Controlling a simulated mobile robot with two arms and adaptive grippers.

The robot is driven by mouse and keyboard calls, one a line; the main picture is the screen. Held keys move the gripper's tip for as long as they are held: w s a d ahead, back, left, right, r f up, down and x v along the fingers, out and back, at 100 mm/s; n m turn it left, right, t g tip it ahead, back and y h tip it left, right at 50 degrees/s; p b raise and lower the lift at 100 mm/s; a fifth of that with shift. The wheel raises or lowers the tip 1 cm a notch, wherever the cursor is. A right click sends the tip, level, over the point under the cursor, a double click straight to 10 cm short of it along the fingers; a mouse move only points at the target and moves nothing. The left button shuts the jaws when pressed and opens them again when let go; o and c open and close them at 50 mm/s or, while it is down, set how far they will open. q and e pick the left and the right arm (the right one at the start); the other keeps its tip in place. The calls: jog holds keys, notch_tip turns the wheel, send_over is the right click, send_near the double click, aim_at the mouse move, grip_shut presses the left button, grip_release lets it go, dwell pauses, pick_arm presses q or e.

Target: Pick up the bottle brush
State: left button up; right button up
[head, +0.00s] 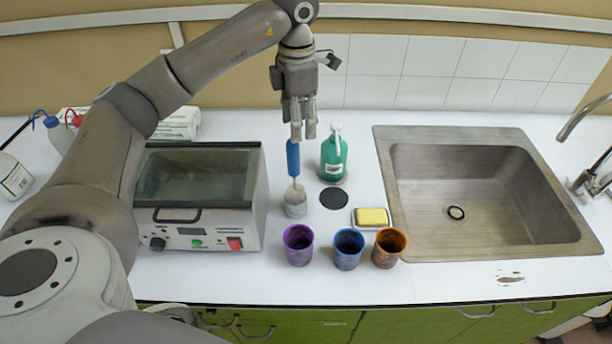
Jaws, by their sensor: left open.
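The bottle brush (293,159) has a blue handle and stands upright, its lower end in a small pale grey holder (295,203) on the white counter, right of the bath. My left gripper (303,132) points down just above the top of the blue handle. It is open, and its fingers are near the handle's top. Whether the fingers overlap the handle in depth I cannot tell. My right gripper is not in view.
A green pump bottle (334,155) stands close right of the brush. Purple (298,246), blue (348,250) and orange (388,248) cups stand in front, near a yellow sponge (371,217) and a black disc (334,198). A heated bath (200,195) is left; a steel sink (480,160) is right.

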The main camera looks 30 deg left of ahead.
aim_at(294, 159)
pick_arm(q)
jog(key=shift+s+a+f, duration=0.1)
jog(key=shift+s+f, duration=0.2)
jog(key=shift+f, duration=0.05)
jog(key=f, duration=0.2)
jog(key=s+f+p, duration=0.1)
jog(key=shift+s+f+p, duration=0.1)
jog(key=shift+f+p, duration=0.2)
jog(key=shift+f, duration=0.05)
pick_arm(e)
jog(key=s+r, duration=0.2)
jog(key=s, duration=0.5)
pick_arm(q)
jog(key=shift+f, duration=0.3)
notch_tip(294, 159, down, 4)
jog(key=p, duration=0.3)
jog(key=shift+a+r, duration=0.1)
jog(key=shift+a, duration=0.05)
jog(key=shift+f, duration=0.55)
jog(key=shift+c, duration=1.2)
jog(key=c, duration=0.7)
jog(key=shift+c, duration=0.9)
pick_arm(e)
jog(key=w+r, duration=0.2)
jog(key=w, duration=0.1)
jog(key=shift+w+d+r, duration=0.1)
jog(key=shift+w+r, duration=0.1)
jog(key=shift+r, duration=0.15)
